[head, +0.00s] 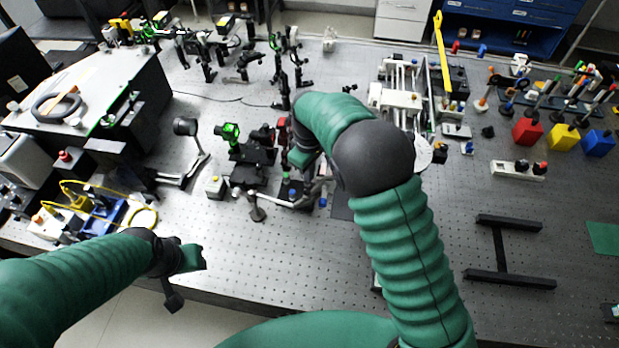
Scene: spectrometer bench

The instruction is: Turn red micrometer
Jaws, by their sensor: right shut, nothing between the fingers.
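My right arm reaches over the bench, and its gripper (315,188) is low among a cluster of dark optical stages near the middle. The right gripper is shut with nothing visible held. A small red part (283,124) shows just left of my right arm's bend; I cannot tell whether it is the red micrometer. Blue knobs (323,202) sit beside the right gripper. My forearm hides part of the stages. My left gripper (180,280) is at the bench's front edge, away from the stages; its fingers are too unclear to tell their state.
A green-lit mount (230,135) and a dark stage (246,176) stand left of the right gripper. Red (528,131), yellow (564,137) and blue (598,143) blocks stand at the right. A black H-shaped frame (500,250) lies front right. Bare perforated bench lies around it.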

